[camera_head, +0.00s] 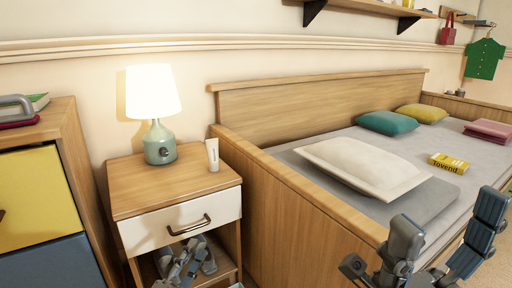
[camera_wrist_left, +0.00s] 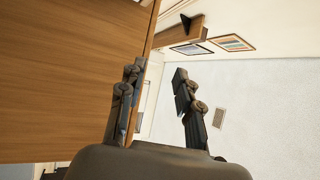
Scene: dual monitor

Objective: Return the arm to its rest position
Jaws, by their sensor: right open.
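My left gripper (camera_head: 186,262) is at the lower part of the nightstand (camera_head: 150,185), below its white drawer (camera_head: 165,232). In the left wrist view my left gripper (camera_wrist_left: 157,75) has its two fingers apart with nothing between them. A brown wooden surface (camera_wrist_left: 65,80) fills the left of that view, close to one finger. My right gripper (camera_head: 448,218) is at the lower right of the head view, in front of the bed. Its fingers are spread wide and empty. Most of both arms is out of view.
A lit lamp (camera_head: 153,110) and a white tube (camera_head: 212,155) stand on the nightstand. A cabinet (camera_head: 75,170) with yellow and dark drawers is at left. The wooden bed (camera_head: 270,205) holds pillows and a yellow book (camera_head: 448,163). Pale floor or wall (camera_wrist_left: 265,105) shows open in the wrist view.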

